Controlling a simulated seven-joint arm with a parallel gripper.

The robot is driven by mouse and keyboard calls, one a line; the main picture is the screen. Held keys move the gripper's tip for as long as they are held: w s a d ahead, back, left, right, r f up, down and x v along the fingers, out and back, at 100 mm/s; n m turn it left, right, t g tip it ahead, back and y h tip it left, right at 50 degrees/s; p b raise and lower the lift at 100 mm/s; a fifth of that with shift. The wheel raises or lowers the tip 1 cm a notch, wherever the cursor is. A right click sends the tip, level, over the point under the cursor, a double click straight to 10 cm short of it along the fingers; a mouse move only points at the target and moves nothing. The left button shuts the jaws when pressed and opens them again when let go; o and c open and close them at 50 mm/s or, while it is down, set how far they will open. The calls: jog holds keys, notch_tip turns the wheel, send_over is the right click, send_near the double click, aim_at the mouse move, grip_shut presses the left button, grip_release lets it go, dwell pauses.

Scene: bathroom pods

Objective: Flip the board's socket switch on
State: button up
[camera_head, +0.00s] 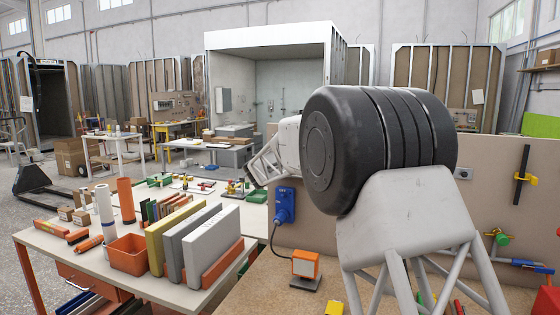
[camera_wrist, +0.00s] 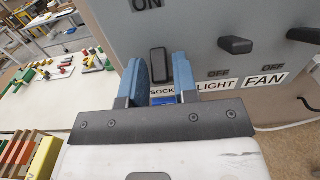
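In the wrist view, a grey board (camera_wrist: 205,20) carries a row of black switches. The socket switch (camera_wrist: 158,66) is a dark upright piece, above a label that reads "SOCK" where it is not covered. My gripper (camera_wrist: 161,75) faces it with two blue-padded fingers apart, one on each side of the switch in the picture. Nothing is held between them. I cannot tell whether a finger touches the switch. In the head view my arm hides the gripper and the switches.
Right of the socket switch are the light switch (camera_wrist: 236,45) and the fan switch (camera_wrist: 303,36), both above "OFF" labels. In the head view, a table (camera_head: 42,238) with binders and an orange bin (camera_head: 128,255) stands left. A blue plug (camera_head: 285,205) trails a cable.

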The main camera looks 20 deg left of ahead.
grip_shut()
jog(key=shift+d+r+g, duration=0.1)
jog(key=shift+r+g, duration=0.25)
jog(key=shift+g, duration=0.75)
jog(key=shift+r+g, duration=0.3)
jog(key=shift+g, duration=0.8)
jog(key=shift+o, duration=1.7)
grip_release()
jog(key=shift+s, duration=0.2)
jog(key=v, duration=0.7)
jog(key=shift+s, duration=0.25)
jog(key=shift+r, duration=0.15)
